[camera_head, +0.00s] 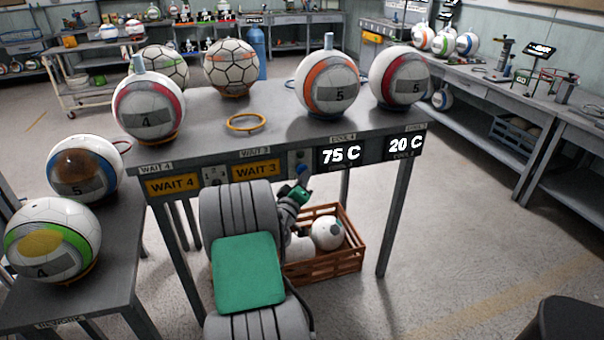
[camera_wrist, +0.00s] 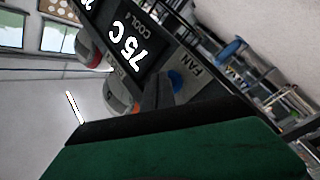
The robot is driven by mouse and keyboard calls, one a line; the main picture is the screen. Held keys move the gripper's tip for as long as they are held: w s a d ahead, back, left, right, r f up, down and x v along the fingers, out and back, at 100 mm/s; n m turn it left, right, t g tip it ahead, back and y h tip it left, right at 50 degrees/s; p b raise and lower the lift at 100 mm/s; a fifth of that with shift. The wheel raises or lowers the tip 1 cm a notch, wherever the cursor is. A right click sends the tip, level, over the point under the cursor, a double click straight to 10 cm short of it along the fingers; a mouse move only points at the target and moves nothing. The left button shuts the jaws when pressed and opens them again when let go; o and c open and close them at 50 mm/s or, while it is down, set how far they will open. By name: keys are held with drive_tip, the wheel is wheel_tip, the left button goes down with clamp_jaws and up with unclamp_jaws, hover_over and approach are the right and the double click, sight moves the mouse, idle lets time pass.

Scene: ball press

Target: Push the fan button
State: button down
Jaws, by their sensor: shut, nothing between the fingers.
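The fan button is a blue round button (camera_head: 302,169) on a small panel on the front edge of the table, left of the 75 C display. In the wrist view the blue button (camera_wrist: 176,81) sits beside the word FAN, partly hidden by my finger. My gripper (camera_head: 302,183) is just below and in front of the button, pointing up at it. In the wrist view my gripper (camera_wrist: 157,78) is shut and empty, its dark tips close beside the button. I cannot tell whether they touch it.
The table (camera_head: 206,103) bears several balls and an empty orange ring (camera_head: 246,122). The 75 C display (camera_head: 340,154) and 20 C display (camera_head: 405,146) are right of the button. A brown crate (camera_head: 325,270) with white balls stands on the floor below. A lower table (camera_head: 125,262) is at left.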

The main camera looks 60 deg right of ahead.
drive_tip(key=shift+w+d, duration=0.3)
drive_tip(key=shift+w, duration=0.05)
drive_tip(key=shift+s+a+b, duration=0.3)
drive_tip(key=shift+s+a, duration=0.05)
drive_tip(key=s+a, duration=0.4)
drive_tip(key=shift+s+b, duration=0.15)
drive_tip(key=shift+b, duration=0.25)
drive_tip(key=shift+a, duration=0.1)
